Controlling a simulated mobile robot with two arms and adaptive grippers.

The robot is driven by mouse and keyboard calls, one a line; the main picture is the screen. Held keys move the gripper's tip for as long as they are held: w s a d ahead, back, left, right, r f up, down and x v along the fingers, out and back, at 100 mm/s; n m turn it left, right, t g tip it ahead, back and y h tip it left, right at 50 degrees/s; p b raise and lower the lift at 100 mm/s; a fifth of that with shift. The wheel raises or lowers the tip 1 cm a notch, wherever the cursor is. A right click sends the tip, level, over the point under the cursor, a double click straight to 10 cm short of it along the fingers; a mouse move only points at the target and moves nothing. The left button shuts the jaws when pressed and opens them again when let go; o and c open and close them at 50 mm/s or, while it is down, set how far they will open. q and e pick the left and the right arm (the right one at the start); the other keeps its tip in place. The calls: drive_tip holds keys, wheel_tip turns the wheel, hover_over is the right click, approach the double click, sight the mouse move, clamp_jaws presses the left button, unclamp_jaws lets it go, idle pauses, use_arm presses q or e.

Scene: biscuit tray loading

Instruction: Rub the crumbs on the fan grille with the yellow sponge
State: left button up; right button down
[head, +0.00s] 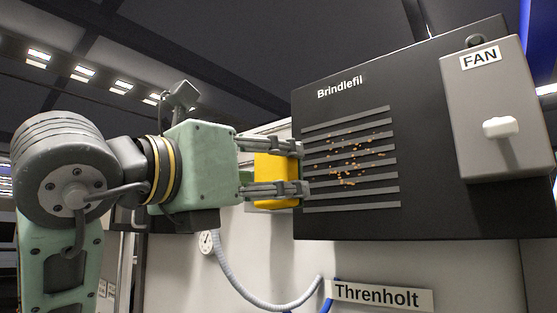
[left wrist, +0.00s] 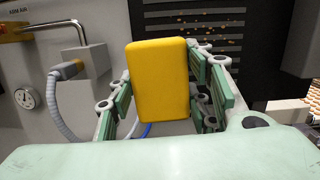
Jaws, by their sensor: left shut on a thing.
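The yellow sponge (head: 276,176) is held between the fingers of my left gripper (head: 298,168). The sponge also shows upright in the left wrist view (left wrist: 159,82), with green finger pads on both sides of it. My left gripper is shut on it. The fan grille (head: 375,204) is a set of grey slats on a black panel, just right of the fingertips. Orange-brown crumbs (head: 350,155) are scattered over the middle slats. The fingertips are at the grille's left edge; I cannot tell whether they touch. My right gripper is not in view.
A grey box labelled FAN (head: 482,105) with a white switch (head: 499,127) sits on the panel's right. Below are a Threnholt sign (head: 382,295), a grey hose (head: 262,300) and a round gauge (head: 207,241). A bent metal pipe (left wrist: 62,24) shows in the left wrist view.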

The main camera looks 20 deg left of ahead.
sight(313, 173)
use_arm(q)
drive_tip(key=shift+s+a+r, duration=0.2)
drive_tip(key=shift+r, duration=0.5)
drive_tip(key=shift+w+d+p, duration=0.25)
drive_tip(key=shift+w+p, duration=0.1)
drive_tip(key=shift+w, duration=0.25)
drive_tip(key=x, duration=0.1)
drive_tip(key=p+x, duration=0.1)
drive_tip(key=x, duration=0.1)
drive_tip(key=shift+f, duration=0.2)
drive_tip(key=shift+w+d, duration=0.2)
drive_tip(key=shift+w, duration=0.45)
drive_tip(key=shift+f, duration=0.1)
drive_tip(key=shift+w+d, duration=0.15)
drive_tip(key=shift+w, duration=0.05)
drive_tip(key=shift+w+d+p, duration=0.25)
drive_tip(key=shift+w+p, duration=0.05)
drive_tip(key=shift+w, duration=0.4)
